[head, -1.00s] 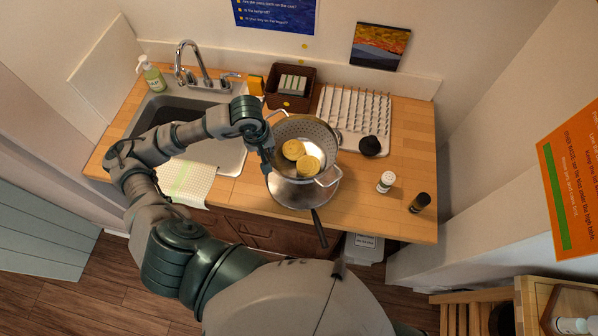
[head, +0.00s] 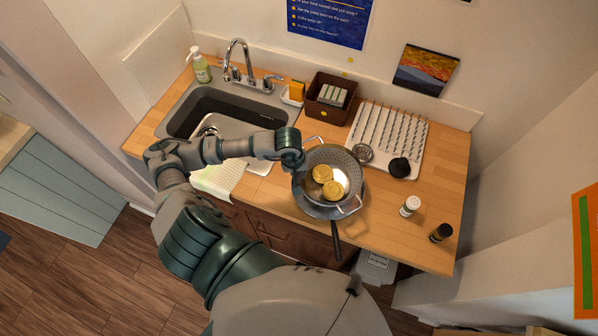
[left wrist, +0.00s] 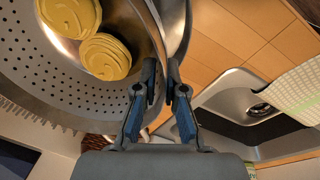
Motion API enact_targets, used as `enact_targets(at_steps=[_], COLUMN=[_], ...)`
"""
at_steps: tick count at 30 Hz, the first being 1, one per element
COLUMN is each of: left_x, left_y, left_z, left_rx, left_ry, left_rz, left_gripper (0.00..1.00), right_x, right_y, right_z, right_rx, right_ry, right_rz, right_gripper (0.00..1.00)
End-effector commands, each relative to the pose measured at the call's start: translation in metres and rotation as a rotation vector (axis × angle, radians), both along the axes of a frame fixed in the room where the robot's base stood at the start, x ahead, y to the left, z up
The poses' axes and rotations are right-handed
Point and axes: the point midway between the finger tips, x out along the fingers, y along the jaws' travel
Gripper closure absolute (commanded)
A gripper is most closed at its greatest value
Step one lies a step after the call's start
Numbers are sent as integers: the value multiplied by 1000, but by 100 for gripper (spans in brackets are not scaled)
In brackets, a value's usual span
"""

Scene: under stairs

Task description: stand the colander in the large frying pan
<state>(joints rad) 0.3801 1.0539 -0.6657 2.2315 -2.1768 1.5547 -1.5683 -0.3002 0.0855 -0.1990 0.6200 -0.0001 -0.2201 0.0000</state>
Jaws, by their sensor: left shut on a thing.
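The metal colander (head: 347,161) has a perforated wall and two loop handles, and holds two round yellow ridged pieces (head: 334,190). It is over the large frying pan (head: 309,208), whose rim shows on the near side and whose dark handle (head: 336,240) points to the front. I cannot tell whether the colander's base touches the pan. My left gripper (head: 298,172) is shut on the colander's left rim. In the left wrist view the fingers (left wrist: 165,82) pinch the wall of the colander (left wrist: 92,92). My right gripper is not in view.
The sink (head: 235,105) is at the left, with a cloth (head: 215,180) in front. A dish rack (head: 393,133), dark knob-like object (head: 400,167), brown basket (head: 330,98), white jar (head: 410,206) and dark jar (head: 440,232) stand around.

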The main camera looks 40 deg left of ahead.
Motion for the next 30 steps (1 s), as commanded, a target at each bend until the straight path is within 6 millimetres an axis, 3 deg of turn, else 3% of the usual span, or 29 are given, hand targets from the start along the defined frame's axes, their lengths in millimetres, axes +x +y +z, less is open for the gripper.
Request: enact_targets(at_steps=[1, 4, 17, 30], left_x=[0, 0, 0, -14], left_y=[0, -1, 0, 5], left_z=[-2, -1, 8, 98], left_rx=[0, 1, 1, 2], left_ry=[0, 1, -4, -5], left_rz=[0, 0, 0, 0], left_gripper=[88, 65, 65, 65], right_x=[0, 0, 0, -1], right_y=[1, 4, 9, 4], right_z=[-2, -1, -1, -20], right_rx=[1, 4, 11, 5], right_ry=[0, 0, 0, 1], right_rz=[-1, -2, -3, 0], right_gripper=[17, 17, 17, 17])
